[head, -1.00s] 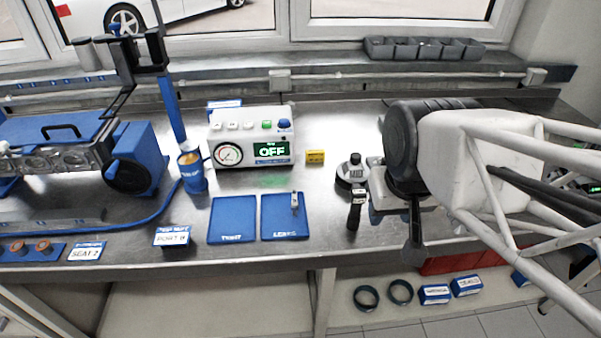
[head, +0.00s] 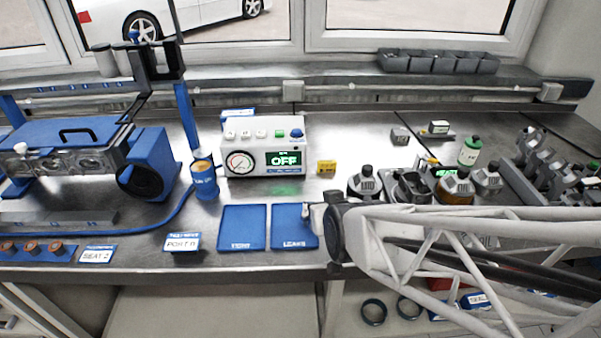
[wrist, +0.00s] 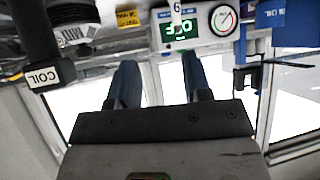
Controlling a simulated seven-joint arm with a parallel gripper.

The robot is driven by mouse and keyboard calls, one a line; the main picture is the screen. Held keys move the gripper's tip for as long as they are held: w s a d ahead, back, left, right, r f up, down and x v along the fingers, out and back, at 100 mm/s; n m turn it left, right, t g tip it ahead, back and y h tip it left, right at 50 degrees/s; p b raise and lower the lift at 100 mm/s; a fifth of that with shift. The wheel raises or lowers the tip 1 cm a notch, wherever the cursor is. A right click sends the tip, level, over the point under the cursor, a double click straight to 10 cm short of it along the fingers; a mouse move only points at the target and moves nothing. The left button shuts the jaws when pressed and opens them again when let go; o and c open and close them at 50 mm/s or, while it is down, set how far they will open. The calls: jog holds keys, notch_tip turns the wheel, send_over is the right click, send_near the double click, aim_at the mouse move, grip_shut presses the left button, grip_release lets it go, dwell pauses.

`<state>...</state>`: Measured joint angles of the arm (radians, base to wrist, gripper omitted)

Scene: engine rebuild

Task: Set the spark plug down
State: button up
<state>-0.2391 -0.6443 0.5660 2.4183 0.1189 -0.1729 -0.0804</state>
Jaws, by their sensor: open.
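A small pale upright piece, which looks like the spark plug (head: 306,214), stands at the right part of the blue LEAKS pad (head: 293,238). In the wrist view a white piece marked 6, probably the plug (wrist: 176,12), shows at the top edge, beyond and between the fingertips. My gripper (wrist: 162,75) is open, with two blue fingers apart and nothing between them. In the head view it is just right of the plug, its fingertips hard to make out. Contact with the plug cannot be seen.
A blue TIGHT pad (head: 242,232) lies left. Behind are the tester (head: 262,150) reading OFF, a yellow tag (head: 326,167) and a blue mug (head: 204,180). A black COIL part (wrist: 22,40) is close to my gripper. Bottles (head: 469,151) and parts crowd the right.

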aim_at(306, 202)
jog(key=shift+w+a+f+t+y, duration=0.15)
jog(key=shift+w+a+f+t, duration=0.15)
jog(key=shift+a+f+t, duration=0.3)
jog(key=shift+w+a+f+t+y, duration=0.15)
jog(key=shift+w+a+f+t, duration=0.15)
jog(key=shift+a+f+t, duration=0.35)
jog(key=shift+r+g, duration=0.1)
jog(key=shift+g, duration=0.15)
jog(key=shift+x, duration=1.25)
jog(key=shift+w, duration=0.15)
jog(key=shift+x, duration=2.5)
jog(key=shift+a+r, duration=0.1)
jog(key=shift+r, duration=0.05)
grip_shut()
